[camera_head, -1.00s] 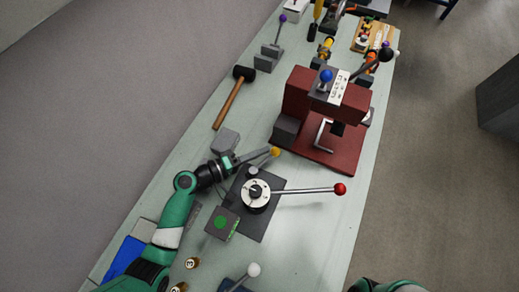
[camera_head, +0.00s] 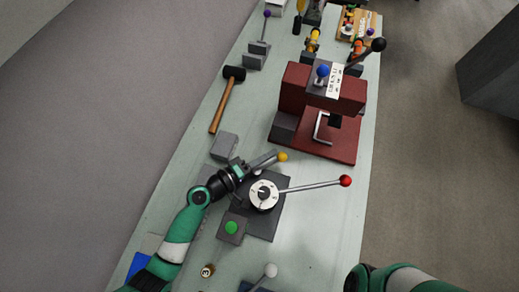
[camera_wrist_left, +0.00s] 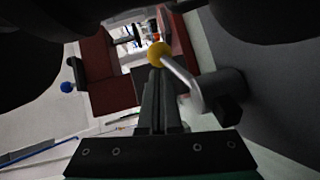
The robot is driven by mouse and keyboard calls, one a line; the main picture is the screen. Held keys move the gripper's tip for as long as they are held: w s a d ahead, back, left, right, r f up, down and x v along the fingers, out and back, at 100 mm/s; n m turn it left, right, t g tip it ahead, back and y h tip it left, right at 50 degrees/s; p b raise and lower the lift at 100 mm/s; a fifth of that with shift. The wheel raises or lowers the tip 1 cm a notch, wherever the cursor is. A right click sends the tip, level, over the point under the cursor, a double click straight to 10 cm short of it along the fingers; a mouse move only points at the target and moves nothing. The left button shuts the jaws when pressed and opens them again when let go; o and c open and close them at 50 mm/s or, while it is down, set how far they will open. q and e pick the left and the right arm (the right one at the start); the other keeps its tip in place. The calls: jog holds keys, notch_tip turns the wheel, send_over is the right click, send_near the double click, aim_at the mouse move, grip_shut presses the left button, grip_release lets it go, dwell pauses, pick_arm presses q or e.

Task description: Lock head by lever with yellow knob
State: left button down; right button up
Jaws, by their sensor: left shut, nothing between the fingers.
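The yellow knob (camera_head: 283,157) is on a short grey lever at the back of the round silver head (camera_head: 257,200), which sits on a dark base plate (camera_head: 262,230). My left gripper (camera_head: 268,160) is shut and empty, its tips right beside the yellow knob. In the left wrist view, the shut fingers (camera_wrist_left: 157,78) point at the yellow knob (camera_wrist_left: 156,52), and the bent grey lever (camera_wrist_left: 186,80) runs down along their right side. I cannot tell whether they touch. My right gripper is out of view.
A long lever with a red knob (camera_head: 345,181) sticks out right from the head. A block with a green button (camera_head: 231,228) is in front. A red press (camera_head: 320,130) stands behind, a grey block (camera_head: 224,146) and hammer (camera_head: 228,98) to the left. Table right of the base is clear.

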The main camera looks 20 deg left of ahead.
pick_arm(q)
jog(key=shift+s+d, duration=0.3)
jog(key=shift+d, duration=0.35)
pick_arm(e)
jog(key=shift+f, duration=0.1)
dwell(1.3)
